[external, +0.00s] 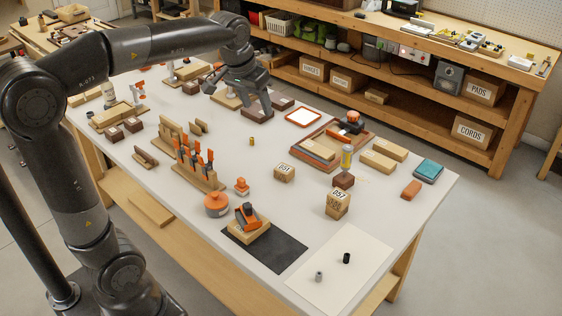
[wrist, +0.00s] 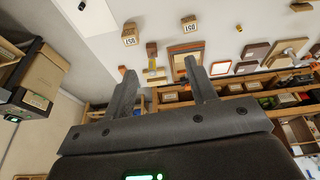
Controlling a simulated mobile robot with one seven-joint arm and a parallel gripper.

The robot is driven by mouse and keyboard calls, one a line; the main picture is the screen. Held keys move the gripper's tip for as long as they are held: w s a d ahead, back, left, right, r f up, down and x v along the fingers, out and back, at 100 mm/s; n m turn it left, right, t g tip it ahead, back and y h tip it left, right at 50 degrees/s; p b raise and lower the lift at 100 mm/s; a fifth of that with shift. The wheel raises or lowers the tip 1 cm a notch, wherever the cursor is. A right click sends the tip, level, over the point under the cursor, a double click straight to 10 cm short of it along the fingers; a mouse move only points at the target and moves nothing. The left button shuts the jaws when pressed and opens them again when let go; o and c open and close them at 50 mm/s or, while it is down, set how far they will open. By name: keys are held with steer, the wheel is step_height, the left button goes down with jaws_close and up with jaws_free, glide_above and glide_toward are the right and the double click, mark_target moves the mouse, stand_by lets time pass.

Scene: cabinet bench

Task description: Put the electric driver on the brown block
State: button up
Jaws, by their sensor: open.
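My gripper (external: 256,108) is open over the back middle of the table, and its fingers also show in the wrist view (wrist: 160,75) with nothing gripped between them. A dark brown block (external: 283,103) lies just right of the fingers. Another brown block (external: 344,179) sits in front of a yellow and grey upright object (external: 347,156), right of the table's middle. I cannot tell for sure which tool is the electric driver. An orange and black tool (external: 246,211) rests on a pale wooden block near the front, and a second one (external: 352,120) is by the wooden tray.
Boxes marked 051 (external: 284,173) and 057 (external: 337,204) stand at the right middle. A rack of orange-handled tools (external: 203,170) stands left of centre. A black mat (external: 277,249) and a white sheet (external: 338,275) cover the front. The table's middle is mostly clear.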

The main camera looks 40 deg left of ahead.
steer(key=s+a+f+t, duration=0.1)
steer(key=s+f, duration=0.3)
steer(key=s, duration=0.6)
steer(key=s+a+f+t, duration=0.1)
steer(key=s+f, duration=0.4)
steer(key=s, duration=0.5)
steer(key=shift+m, duration=0.4)
